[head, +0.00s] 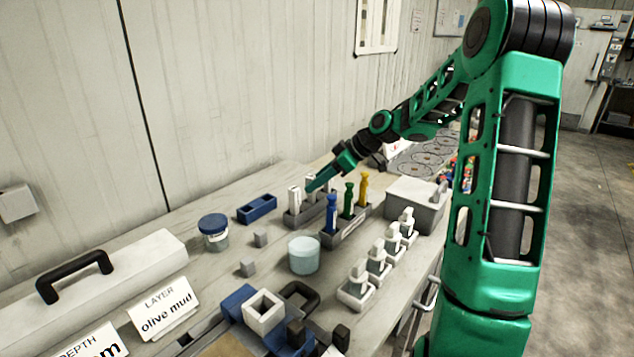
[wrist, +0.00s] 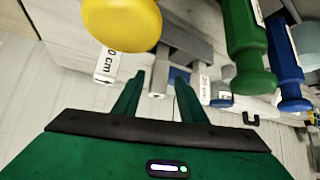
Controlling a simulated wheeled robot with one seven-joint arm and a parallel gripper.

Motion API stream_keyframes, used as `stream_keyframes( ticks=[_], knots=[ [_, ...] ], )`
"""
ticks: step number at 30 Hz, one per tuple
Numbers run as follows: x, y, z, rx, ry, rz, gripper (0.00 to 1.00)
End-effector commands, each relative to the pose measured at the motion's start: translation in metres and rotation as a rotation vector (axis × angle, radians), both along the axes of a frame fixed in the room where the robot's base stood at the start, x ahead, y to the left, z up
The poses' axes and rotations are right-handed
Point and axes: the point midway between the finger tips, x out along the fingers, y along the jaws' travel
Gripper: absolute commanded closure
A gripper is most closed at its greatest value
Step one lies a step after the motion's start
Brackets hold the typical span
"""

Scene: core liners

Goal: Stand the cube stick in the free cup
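My gripper (head: 318,184) is low over the grey rack (head: 305,217) at the back of the bench. In the wrist view its two fingers (wrist: 160,95) are apart, with nothing clearly held between them. White labelled pieces stand at the rack, one at its left (head: 294,198); a labelled piece also shows in the wrist view (wrist: 106,66), left of the fingers. I cannot tell which piece is the cube stick. Several small pale holders along the front, such as the nearest (head: 356,293), carry pale upright pieces. A translucent round cup (head: 304,257) looks empty.
Blue (head: 331,212), green (head: 348,199) and yellow (head: 364,188) pegs stand in a rack close to my gripper. A grey box (head: 415,208) is right.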

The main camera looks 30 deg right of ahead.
Motion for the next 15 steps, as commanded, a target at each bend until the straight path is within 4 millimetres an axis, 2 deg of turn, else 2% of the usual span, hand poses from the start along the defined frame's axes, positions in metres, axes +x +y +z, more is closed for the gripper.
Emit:
stream_keyframes(
  ticks=[8, 15],
  knots=[
    [-0.002, -0.004, 0.004, -0.001, -0.001, -0.003, 0.62],
    [-0.021, -0.024, 0.032, -0.003, -0.003, -0.004, 0.62]
  ],
)
